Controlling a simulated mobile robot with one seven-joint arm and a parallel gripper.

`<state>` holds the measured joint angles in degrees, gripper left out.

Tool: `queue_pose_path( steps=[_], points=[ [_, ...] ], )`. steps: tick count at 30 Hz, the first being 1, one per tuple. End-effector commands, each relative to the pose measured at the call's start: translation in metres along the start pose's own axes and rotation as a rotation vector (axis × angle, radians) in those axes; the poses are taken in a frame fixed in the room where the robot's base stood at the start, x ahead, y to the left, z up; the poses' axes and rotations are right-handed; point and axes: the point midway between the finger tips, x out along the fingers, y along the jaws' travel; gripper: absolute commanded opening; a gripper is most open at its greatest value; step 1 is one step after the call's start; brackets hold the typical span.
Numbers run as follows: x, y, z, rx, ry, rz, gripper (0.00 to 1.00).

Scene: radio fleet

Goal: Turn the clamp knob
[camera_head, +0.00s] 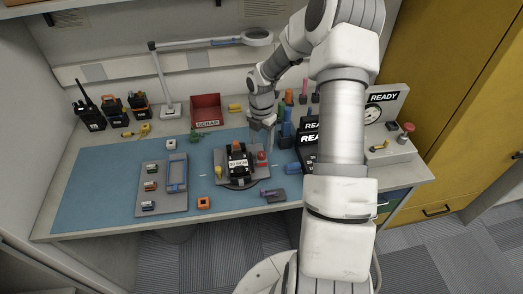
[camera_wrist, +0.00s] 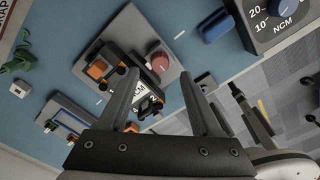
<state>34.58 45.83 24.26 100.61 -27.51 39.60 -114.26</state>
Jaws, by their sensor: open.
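A dark radio with a white label (camera_head: 239,163) sits in a fixture on a grey base plate (camera_head: 263,175) in the middle of the blue mat. A round red knob (camera_head: 262,158) stands at the plate's right side; in the wrist view the red knob (camera_wrist: 159,60) shows just beyond my fingertips, roughly between them. I cannot tell for sure that it is the clamp knob. My gripper (camera_head: 263,140) is open and empty, above and just behind the knob, apparently apart from it. In the wrist view my gripper (camera_wrist: 158,77) partly hides the radio.
A grey tray with small parts (camera_head: 178,198) lies left of the fixture. A red scrap bin (camera_head: 206,110) stands behind. Coloured tools and READY displays (camera_head: 308,138) stand close on the right. Small orange (camera_head: 203,203) and purple (camera_head: 273,195) items lie in front.

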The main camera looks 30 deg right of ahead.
Motion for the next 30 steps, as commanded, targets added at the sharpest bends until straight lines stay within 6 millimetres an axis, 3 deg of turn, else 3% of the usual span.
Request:
queue_pose_path(
  steps=[3,9,20,30],
  points=[
    [0.022,0.0,-0.001,-0.001,0.001,-0.001,0.66],
    [0.041,0.0,0.0,0.001,0.0,0.0,0.66],
    [0.045,0.0,0.0,0.001,-0.001,0.001,0.64],
    [0.045,0.0,0.0,0.001,-0.001,0.0,0.03]
  ],
)
